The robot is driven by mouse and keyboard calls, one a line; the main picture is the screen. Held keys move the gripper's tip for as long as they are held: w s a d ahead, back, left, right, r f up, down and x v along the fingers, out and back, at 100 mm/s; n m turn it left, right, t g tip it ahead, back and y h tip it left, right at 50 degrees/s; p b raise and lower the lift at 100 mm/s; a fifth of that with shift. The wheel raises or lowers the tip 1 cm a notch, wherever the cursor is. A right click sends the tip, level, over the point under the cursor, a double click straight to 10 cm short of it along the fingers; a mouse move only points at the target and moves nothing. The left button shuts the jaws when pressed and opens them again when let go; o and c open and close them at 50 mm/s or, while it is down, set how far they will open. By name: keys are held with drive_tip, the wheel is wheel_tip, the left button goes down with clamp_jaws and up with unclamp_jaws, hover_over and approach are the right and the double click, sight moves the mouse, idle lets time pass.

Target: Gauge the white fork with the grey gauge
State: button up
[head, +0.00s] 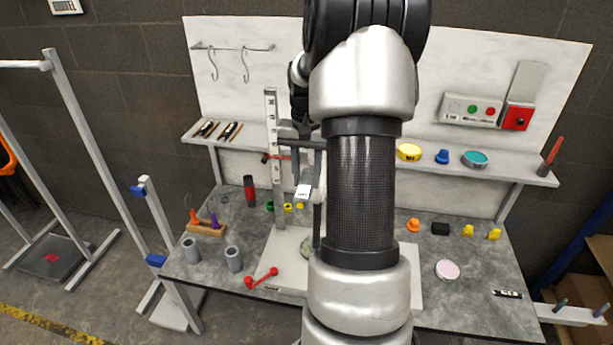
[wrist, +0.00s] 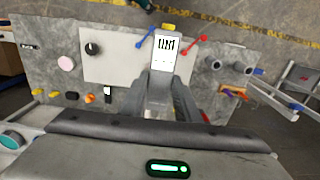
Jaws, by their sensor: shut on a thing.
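My gripper (head: 304,180) is shut on the grey gauge, a slim device with a white display face (head: 303,192), held above the bench in front of the upright stand. In the wrist view the grey gauge (wrist: 163,55) points away from my gripper (wrist: 164,98), its display with dark marks facing the camera. My arm hides much of the middle of the bench. I cannot make out a fork in the wrist view.
A marked upright stand (head: 272,140) with a red clamp stands left of my gripper. A red double-ended tool (head: 262,277) and grey cups (head: 233,259) lie at the front left. A shelf (head: 193,133) crosses the back. Yellow pieces (head: 494,234) and a pink disc (head: 448,269) are right.

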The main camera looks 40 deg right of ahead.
sight(301, 198)
drive_tip(key=shift+w+d, duration=0.45)
drive_tip(key=shift+d, duration=0.05)
idle(1.3)
drive_tip(key=shift+s+a+b, duration=0.45)
drive_tip(key=shift+s+a, duration=0.9)
drive_tip(key=shift+a, duration=0.2)
drive_tip(key=shift+s+a+b, duration=0.4)
drive_tip(key=shift+s+a, duration=0.9)
drive_tip(key=shift+a, duration=0.2)
